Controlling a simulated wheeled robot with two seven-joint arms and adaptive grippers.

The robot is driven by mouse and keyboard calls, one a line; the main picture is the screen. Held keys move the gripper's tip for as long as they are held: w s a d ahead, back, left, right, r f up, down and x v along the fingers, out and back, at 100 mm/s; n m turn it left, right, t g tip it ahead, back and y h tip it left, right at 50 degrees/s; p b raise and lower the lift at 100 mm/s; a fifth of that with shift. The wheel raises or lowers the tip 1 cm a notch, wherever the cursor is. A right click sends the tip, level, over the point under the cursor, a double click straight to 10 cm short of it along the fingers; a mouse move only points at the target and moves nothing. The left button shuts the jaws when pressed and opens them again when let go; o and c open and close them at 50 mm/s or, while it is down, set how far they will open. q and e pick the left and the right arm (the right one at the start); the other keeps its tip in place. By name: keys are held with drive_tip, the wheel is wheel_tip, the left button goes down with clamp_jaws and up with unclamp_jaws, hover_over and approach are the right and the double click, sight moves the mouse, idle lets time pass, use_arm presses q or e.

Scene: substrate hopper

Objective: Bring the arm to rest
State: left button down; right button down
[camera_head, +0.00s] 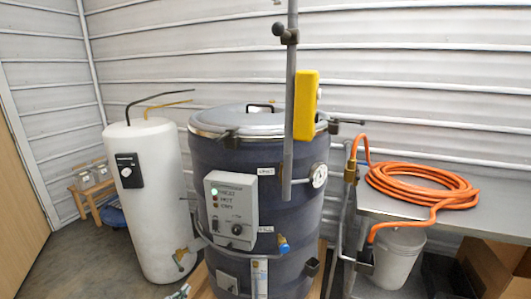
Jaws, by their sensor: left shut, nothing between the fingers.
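I make out neither of my grippers clearly in the head view, and no arm of mine stands out in front of the scene. A dark blue drum-shaped hopper (280,185) stands upright in the middle with its round lid (250,118) on. A grey control box (231,212) on its front shows a green light. A grey upright pole (290,80) with a yellow box (306,103) passes in front of the hopper's right side.
A white tank (150,215) stands at left, with a small wooden stand (92,190) behind it. At right, a coiled orange hose (420,185) lies on a metal table (500,222). A white bucket (398,258) and cardboard boxes (490,270) are below. Bare floor (75,260) shows at left.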

use_arm(q)
drive_tip(key=s+a+f+n+g+y, duration=0.1)
drive_tip(key=s+a+f+n+g, duration=0.15)
drive_tip(key=s+f, duration=0.6)
drive_tip(key=s+a+f+n+g+y, duration=0.1)
drive_tip(key=s+a+f+g, duration=0.15)
drive_tip(key=s+f, duration=0.65)
drive_tip(key=s+a+f+n+g, duration=0.25)
drive_tip(key=s+f, duration=0.25)
drive_tip(key=f, duration=0.9)
drive_tip(key=s+d+f+g, duration=0.1)
drive_tip(key=s+f, duration=0.3)
drive_tip(key=s, duration=0.6)
drive_tip(key=s+d+f+g, duration=0.2)
drive_tip(key=s+d+f, duration=0.1)
drive_tip(key=s, duration=0.7)
drive_tip(key=s+d+f+g, duration=0.2)
drive_tip(key=s+f, duration=0.3)
drive_tip(key=s, duration=0.6)
drive_tip(key=shift+d, duration=0.5)
drive_tip(key=shift+f+g, duration=0.1)
drive_tip(key=shift+g, duration=0.15)
